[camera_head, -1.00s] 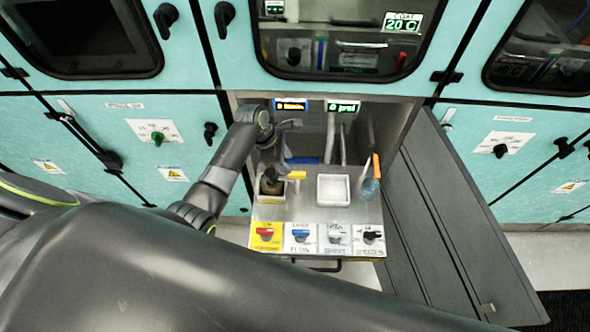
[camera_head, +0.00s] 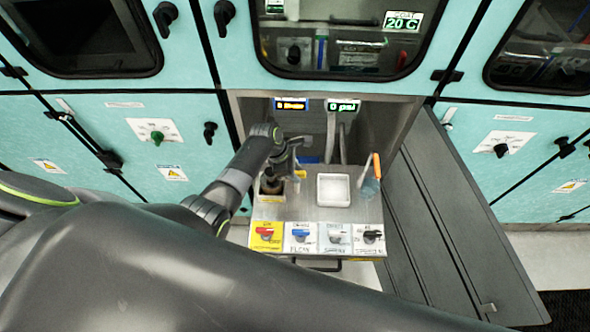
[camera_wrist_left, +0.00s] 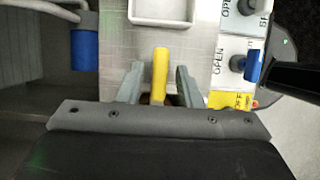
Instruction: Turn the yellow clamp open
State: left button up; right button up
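The yellow clamp (camera_wrist_left: 160,72) is a narrow yellow handle in the left wrist view. In the head view only a bit of its yellow (camera_head: 301,174) shows, at the left of the pulled-out metal tray, beside a dark round vessel (camera_head: 271,185). My left gripper (camera_wrist_left: 158,84) is open, with one grey finger on each side of the yellow handle and a gap visible to both fingers. In the head view my left gripper (camera_head: 294,160) is over the clamp and partly hides it. My right gripper is not in view.
A white square dish (camera_head: 333,190) sits right of the clamp, and an orange-handled tool (camera_head: 376,166) stands at the tray's right. Red, blue, grey and black knobs line the front panel (camera_head: 318,250). A blue cylinder (camera_wrist_left: 84,50) shows in the left wrist view.

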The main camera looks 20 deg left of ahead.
pick_arm(q)
grip_shut()
jog(key=shift+w+m, duration=0.1)
jog(key=shift+m, duration=0.3)
jog(key=shift+m+g, duration=0.5)
jog(key=shift+m, duration=0.5)
jog(key=m+g, duration=0.1)
jog(key=m, duration=0.2)
jog(key=shift+w+m+g, duration=0.15)
jog(key=shift+m+g, duration=0.15)
jog(key=m+g+b, duration=0.1)
jog(key=m, duration=0.2)
jog(key=m+y+b, duration=0.1)
jog(key=m, duration=0.2)
jog(key=shift+w+d+g, duration=0.1)
jog(key=shift+w+g, duration=0.05)
jog(key=shift+g, duration=0.25)
jog(key=m+y, duration=0.1)
jog(key=m, duration=0.1)
jog(key=m+g+y+b, duration=0.1)
jog(key=m, duration=0.2)
jog(key=shift+d+b, duration=0.1)
jog(key=shift+b, duration=0.2)
jog(key=shift+m, duration=0.4)
